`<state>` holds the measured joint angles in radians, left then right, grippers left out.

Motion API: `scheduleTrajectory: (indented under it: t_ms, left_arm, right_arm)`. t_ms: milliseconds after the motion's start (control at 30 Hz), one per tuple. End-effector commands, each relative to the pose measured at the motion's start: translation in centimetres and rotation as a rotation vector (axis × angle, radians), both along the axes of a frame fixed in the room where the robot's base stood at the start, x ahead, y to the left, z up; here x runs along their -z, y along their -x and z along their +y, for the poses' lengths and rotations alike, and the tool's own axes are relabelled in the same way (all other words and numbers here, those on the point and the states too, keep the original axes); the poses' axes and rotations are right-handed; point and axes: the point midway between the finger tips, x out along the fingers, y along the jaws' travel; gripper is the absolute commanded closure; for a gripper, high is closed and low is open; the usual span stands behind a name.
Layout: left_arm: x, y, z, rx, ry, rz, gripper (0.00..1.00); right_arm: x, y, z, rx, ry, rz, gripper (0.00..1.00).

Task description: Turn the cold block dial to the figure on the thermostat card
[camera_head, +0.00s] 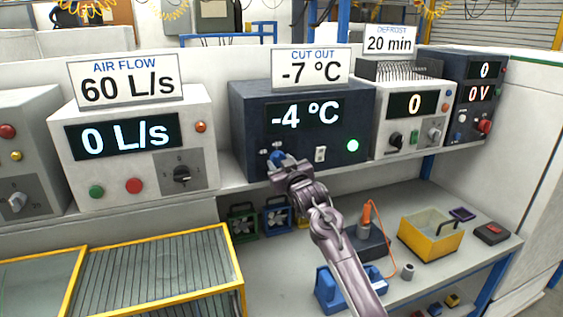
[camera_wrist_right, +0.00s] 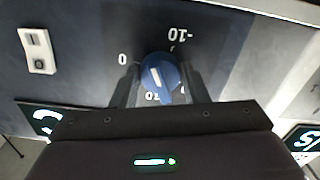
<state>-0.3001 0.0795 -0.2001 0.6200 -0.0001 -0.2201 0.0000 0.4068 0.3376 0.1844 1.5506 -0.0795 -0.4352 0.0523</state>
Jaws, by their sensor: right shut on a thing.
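The cold block (camera_head: 240,115) is the dark blue box in the middle of the shelf in the head view. Its display (camera_head: 305,117) reads -4 °C. The thermostat card (camera_head: 311,68) on top reads CUT OUT -7 °C. The blue dial (camera_wrist_right: 160,75) shows in the right wrist view with a pale pointer line, a 0 mark and a -10 mark. My right gripper (camera_wrist_right: 158,85) has its fingers on either side of the dial and is shut on it. In the head view my right gripper (camera_head: 278,163) partly covers the dial. My left gripper is not in view.
A green lamp (camera_head: 353,145) glows and a white rocker switch (camera_head: 320,154) sits on the block's front. The air flow box (camera_head: 75,180) stands left, the defrost box (camera_head: 378,140) right. Below is a bench with a yellow bin (camera_head: 430,240), a blue item (camera_head: 328,292) and several tools.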

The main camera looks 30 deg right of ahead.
Motion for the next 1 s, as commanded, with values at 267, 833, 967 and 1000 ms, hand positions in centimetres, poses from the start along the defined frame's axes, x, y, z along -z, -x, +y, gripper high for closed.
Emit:
scheduleTrajectory:
  t_ms: [267,833,967,1000]
  left_arm:
    - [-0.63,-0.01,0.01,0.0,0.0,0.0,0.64]
    - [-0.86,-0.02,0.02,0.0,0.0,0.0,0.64]
    - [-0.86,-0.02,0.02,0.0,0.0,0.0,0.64]
    - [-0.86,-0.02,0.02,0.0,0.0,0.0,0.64]
  right_arm:
    - [0.21,-0.05,0.16,-0.002,-0.175,-0.036,0.82]
    - [0.3,-0.05,0.15,-0.001,-0.275,-0.06,0.82]
    - [0.31,-0.05,0.15,-0.001,-0.274,-0.059,0.82]
    - [0.31,-0.05,0.15,-0.001,-0.274,-0.059,0.82]
